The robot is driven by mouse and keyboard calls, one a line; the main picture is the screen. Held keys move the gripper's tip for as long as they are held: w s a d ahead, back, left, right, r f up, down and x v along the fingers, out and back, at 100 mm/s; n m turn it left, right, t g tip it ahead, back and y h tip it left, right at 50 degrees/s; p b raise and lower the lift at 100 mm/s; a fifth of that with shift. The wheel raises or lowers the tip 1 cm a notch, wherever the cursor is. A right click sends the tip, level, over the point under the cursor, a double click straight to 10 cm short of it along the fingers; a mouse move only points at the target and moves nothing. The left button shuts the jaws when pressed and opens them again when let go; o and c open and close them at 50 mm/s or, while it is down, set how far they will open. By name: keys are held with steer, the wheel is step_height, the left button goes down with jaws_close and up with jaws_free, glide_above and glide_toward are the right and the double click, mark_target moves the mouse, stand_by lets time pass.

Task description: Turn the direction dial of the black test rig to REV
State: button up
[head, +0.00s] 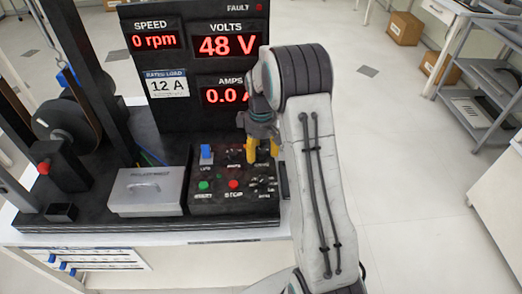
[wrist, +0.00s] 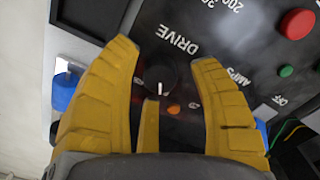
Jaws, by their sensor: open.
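The black test rig (head: 235,207) has a sloped control panel at its front right. In the wrist view a black dial (wrist: 158,72) under the label DRIVE sits between my yellow fingers, its white pointer line towards the bottom of the picture. Small legends beside it are partly hidden, and I cannot read FWD or REV. My gripper (head: 262,150) is above the upper right of the panel and hides this dial in the head view. It also shows in the wrist view (wrist: 168,62), open, fingers on both sides of the dial. I cannot tell whether they touch it.
A blue switch (head: 206,152) stands upper left on the panel. A grey box (head: 146,190) lies left. The display board (head: 182,120) rises behind.

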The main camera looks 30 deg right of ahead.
steer(key=shift+f, duration=0.2)
jaws_close()
stand_by(0.6)
